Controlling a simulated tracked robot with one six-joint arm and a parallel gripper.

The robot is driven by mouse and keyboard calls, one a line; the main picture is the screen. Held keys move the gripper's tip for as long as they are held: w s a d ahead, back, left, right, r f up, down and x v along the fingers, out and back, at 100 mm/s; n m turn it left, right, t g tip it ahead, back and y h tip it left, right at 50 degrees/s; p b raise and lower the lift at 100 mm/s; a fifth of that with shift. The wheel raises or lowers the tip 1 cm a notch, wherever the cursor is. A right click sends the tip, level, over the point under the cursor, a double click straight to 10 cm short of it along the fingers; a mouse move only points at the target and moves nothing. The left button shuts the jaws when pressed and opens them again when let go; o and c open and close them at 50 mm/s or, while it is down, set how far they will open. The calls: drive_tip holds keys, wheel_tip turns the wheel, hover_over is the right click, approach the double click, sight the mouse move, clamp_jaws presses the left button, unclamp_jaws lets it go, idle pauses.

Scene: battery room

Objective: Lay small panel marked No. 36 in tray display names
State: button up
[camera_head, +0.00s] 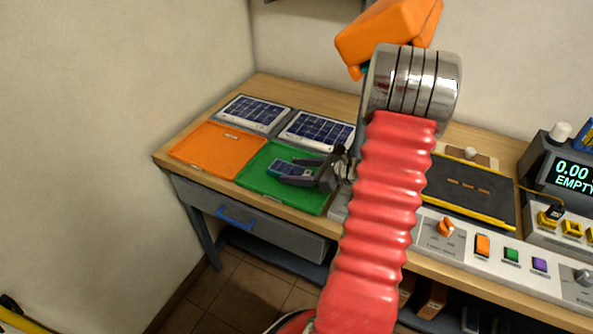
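A small panel (284,168) with dark blue cells and a teal edge is at the green tray (256,187). My gripper (293,170) is over this tray, its dark fingers along two sides of the panel. I cannot tell whether they press on it or whether the panel rests on the tray floor. The number on the panel is too small to read. An orange tray (215,150) lies to the left, empty of panels. A display (572,174) at the right edge reads "0.00" and "EMPTY", its screen cut off by the frame.
Two larger solar panels, a left one (254,112) and a right one (318,130), lie behind the trays. A dark mat with yellow edges (468,190) and a control strip (447,241) are at the right. My red arm hides the bench middle.

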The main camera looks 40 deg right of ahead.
drive_tip(key=shift+o, duration=1.4)
drive_tip(key=shift+r, duration=0.1)
drive_tip(key=v, duration=1.2)
